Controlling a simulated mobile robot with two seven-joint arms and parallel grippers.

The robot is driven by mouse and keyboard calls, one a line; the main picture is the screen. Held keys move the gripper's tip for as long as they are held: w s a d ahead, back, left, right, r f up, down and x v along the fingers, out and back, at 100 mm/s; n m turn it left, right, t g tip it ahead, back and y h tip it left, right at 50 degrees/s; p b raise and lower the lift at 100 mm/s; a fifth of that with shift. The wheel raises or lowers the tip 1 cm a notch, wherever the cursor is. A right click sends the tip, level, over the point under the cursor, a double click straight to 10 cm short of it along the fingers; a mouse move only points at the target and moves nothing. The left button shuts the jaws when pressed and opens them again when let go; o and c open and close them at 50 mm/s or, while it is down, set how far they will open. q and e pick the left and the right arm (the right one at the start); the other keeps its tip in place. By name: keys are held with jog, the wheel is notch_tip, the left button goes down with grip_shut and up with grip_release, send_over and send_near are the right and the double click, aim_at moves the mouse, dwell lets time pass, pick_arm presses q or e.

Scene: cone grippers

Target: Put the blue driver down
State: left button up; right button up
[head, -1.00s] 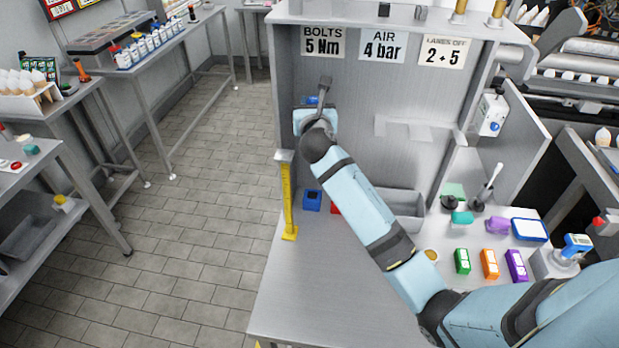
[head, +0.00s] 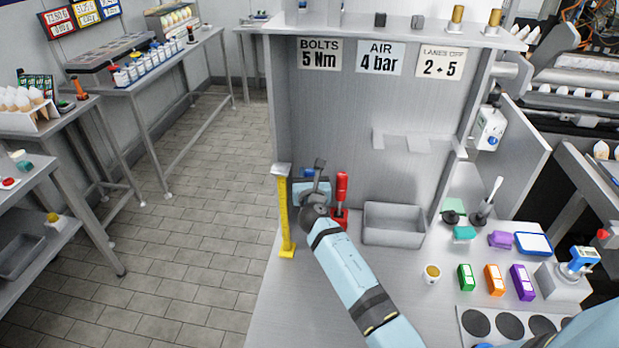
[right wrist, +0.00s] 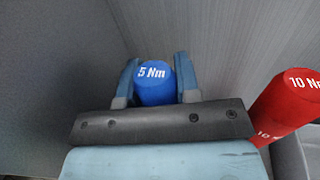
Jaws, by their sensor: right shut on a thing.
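The blue driver (right wrist: 153,88), its top marked "5 Nm", sits between the two fingers of my right gripper (right wrist: 155,80) in the right wrist view. The right gripper is shut on it. In the head view the right gripper (head: 309,186) is low at the left end of the bench, with a bit of blue (head: 308,172) showing behind it. The blue holder on the bench is hidden by my arm, so I cannot tell whether the driver touches it. My left gripper is not in view.
A red driver (head: 342,187) stands in a red holder (head: 340,221) just right of the gripper; it also shows in the right wrist view (right wrist: 290,105). A grey bin (head: 393,226) is further right. A yellow post (head: 285,212) stands close on the left.

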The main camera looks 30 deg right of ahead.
jog(key=shift+f, duration=0.1)
jog(key=o, duration=1)
jog(key=shift+r, duration=0.3)
jog(key=v, duration=1.2)
jog(key=shift+f+b, duration=0.1)
jog(key=shift+b, duration=0.2)
